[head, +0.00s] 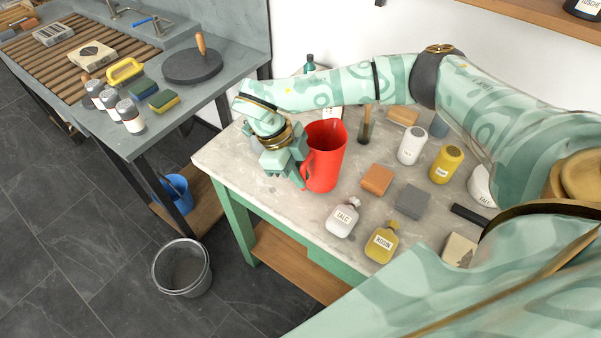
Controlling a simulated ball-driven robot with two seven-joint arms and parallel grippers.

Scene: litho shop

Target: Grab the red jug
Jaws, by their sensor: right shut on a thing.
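The red jug (326,158) stands upright on the pale stone top of the green table (268,205), near its left end. Its handle is on its left side, partly hidden by the fingers. My right gripper (301,176) reaches in over the table and is shut on the jug's handle. The jug's base looks to be on or very close to the tabletop; I cannot tell a small gap. My left gripper is not in view.
White bottles (342,217), yellow bottles (381,243), an orange block (377,180) and a grey block (412,201) crowd the table right of the jug. A bucket (182,267) stands on the floor. A grey sink counter (150,120) is at left.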

